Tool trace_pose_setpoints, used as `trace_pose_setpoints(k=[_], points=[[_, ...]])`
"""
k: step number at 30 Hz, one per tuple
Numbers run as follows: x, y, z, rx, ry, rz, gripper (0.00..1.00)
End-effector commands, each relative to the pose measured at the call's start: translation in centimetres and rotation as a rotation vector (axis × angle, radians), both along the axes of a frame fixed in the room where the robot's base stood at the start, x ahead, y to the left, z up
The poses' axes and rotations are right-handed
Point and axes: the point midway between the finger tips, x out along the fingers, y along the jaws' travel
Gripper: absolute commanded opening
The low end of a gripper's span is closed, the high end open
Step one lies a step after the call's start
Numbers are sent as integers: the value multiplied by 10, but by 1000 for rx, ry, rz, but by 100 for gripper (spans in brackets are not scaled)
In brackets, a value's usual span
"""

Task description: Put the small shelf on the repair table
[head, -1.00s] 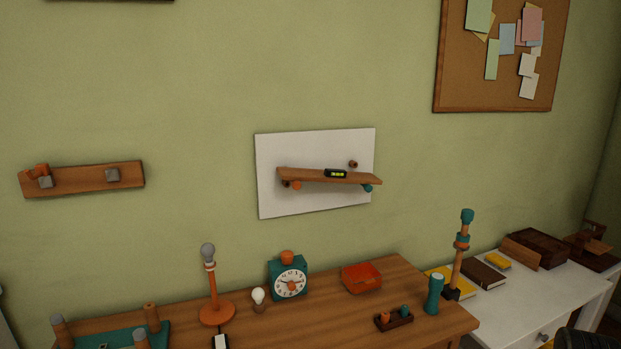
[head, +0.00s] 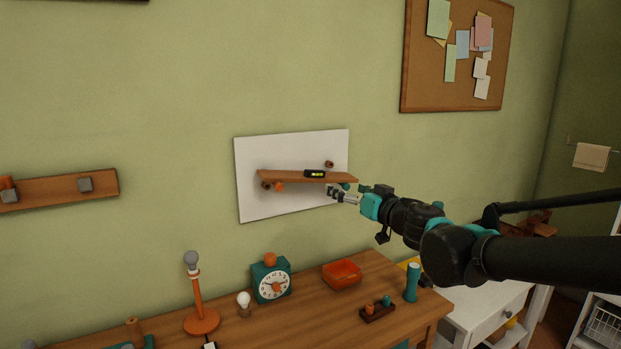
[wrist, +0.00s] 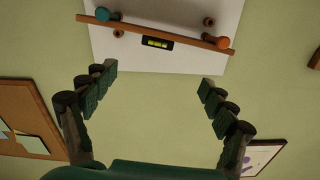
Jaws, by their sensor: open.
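The small shelf (head: 285,176) is a narrow brown board on a white panel (head: 250,206) on the wall. A small black spirit level (head: 314,174) with a yellow-green window sits on it. My gripper (head: 336,193) is just below the shelf's right part in the head view. In the wrist view, my gripper (wrist: 158,76) has its fingers spread, empty, with the shelf (wrist: 130,27) beyond the fingertips, apart from them. The brown wooden table (head: 290,316) stands below; I cannot tell from a label that it is the repair table.
Bare wood shows in front of the clock and tray. A white desk (head: 490,305) stands right.

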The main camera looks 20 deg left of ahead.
Motion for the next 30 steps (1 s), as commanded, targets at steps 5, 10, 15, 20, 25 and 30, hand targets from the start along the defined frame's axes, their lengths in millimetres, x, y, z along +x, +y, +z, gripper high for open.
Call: trace_pose_setpoints(k=[5,10,15,20,25,30], points=[[16,20,0,0,0,1,84],[34,40,0,0,0,0,84],[52,61,0,0,0,-1,84],[68,79,0,1,-1,-1,84],[76,88,0,0,0,-3,84],[83,95,0,0,0,-3,84]])
